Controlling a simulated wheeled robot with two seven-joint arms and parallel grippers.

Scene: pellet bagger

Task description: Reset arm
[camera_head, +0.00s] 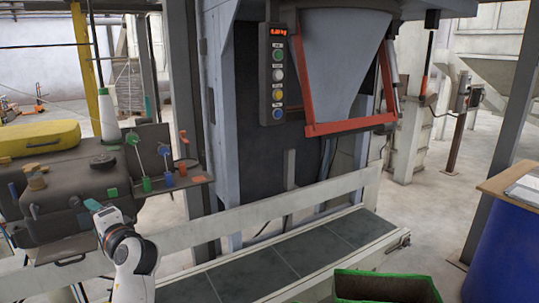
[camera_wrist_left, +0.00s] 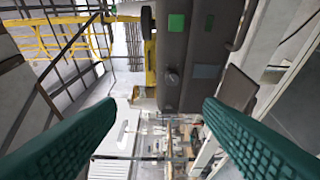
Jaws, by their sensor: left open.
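My left arm comes in at the lower left of the head view, with its white and dark wrist in sight. My left gripper (camera_head: 95,207) is raised in front of the dark sewing machine housing (camera_head: 75,185). In the left wrist view, the two green ribbed fingers of the gripper (camera_wrist_left: 158,108) stand wide apart. Nothing is held between them. Beyond them is the dark housing (camera_wrist_left: 188,80) with a green square on it; the exact gap to it cannot be told. My right gripper is in neither view.
A control panel (camera_head: 278,75) with several buttons hangs beside the hopper spout (camera_head: 345,60) and its orange frame (camera_head: 350,127). A conveyor (camera_head: 290,250) runs below. A green-rimmed bin (camera_head: 385,285) stands in front. A blue drum (camera_head: 505,250) is at right.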

